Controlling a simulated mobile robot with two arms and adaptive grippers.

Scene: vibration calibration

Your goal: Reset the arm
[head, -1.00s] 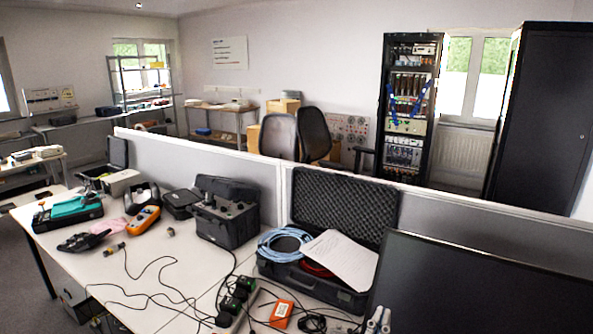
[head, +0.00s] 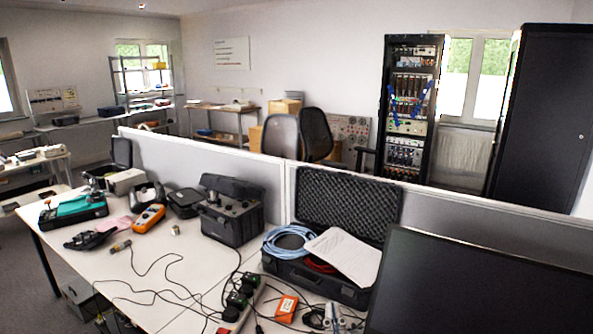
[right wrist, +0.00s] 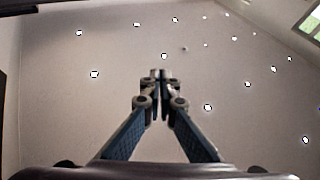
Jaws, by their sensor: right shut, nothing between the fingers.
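My right gripper (head: 336,312) shows at the bottom edge of the head view, left of the dark monitor and in front of the open case. In the right wrist view its fingers (right wrist: 161,76) meet at the tips with nothing between them. They point at a plain pale surface with small bright spots, clear of any object. My left gripper is in neither view.
A dark monitor (head: 480,285) fills the lower right. An open black case (head: 347,289) holds blue cable (head: 287,241) and a white sheet (head: 343,257). An orange box (head: 286,309) and loose black cables lie on the white desk (head: 190,262). A grey partition (head: 455,220) stands behind.

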